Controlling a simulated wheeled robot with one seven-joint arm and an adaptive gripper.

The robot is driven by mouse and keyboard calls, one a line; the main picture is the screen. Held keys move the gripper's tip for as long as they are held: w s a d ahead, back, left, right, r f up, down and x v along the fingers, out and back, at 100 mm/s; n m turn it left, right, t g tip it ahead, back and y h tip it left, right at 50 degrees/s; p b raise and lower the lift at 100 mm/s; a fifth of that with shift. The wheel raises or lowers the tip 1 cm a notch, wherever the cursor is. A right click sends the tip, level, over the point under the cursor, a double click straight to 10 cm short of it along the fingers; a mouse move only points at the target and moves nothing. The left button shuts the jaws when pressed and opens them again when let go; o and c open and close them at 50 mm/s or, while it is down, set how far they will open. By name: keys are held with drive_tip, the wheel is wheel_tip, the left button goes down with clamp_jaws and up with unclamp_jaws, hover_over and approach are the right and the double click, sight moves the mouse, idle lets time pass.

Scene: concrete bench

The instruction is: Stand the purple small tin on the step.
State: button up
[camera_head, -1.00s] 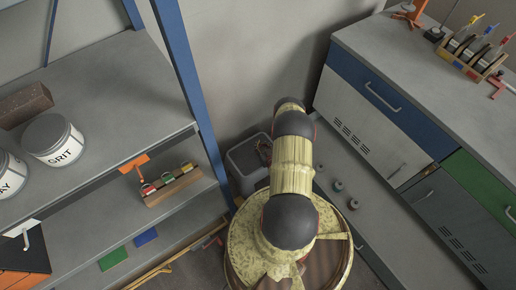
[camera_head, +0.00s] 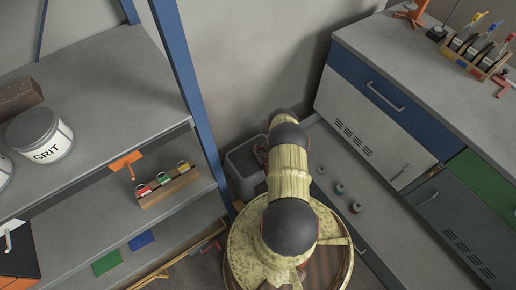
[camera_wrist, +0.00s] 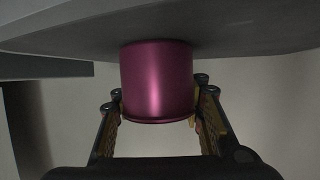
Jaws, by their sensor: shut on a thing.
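The purple small tin (camera_wrist: 158,82) shows in the wrist view between the two fingers of my gripper (camera_wrist: 158,102), which is shut on it. One end of the tin meets or overlaps a flat grey surface (camera_wrist: 245,30) along the top of that view; I cannot tell whether they touch. In the head view my arm hides the gripper and the tin. A low grey ledge (camera_head: 377,229), possibly the step, runs along the foot of the cabinets and holds several small grey items (camera_head: 339,187).
A dark grey bin (camera_head: 243,166) stands beside my arm, close to the blue shelf post (camera_head: 190,90). Shelves at left hold a GRIT can (camera_head: 38,135) and a wooden rack (camera_head: 168,187). The bench (camera_head: 430,50) at right carries a tool rack (camera_head: 477,55).

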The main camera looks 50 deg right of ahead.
drive_tip(key=o, duration=1.5)
drive_tip(key=shift+o, duration=0.2)
drive_tip(key=shift+s+a+r, duration=0.1)
drive_tip(key=shift+s+r, duration=0.05)
drive_tip(key=p+v, duration=0.4)
drive_tip(key=v, duration=0.7)
drive_tip(key=shift+s+a+r, duration=0.1)
drive_tip(key=shift+s+a, duration=0.1)
drive_tip(key=shift+s, duration=0.05)
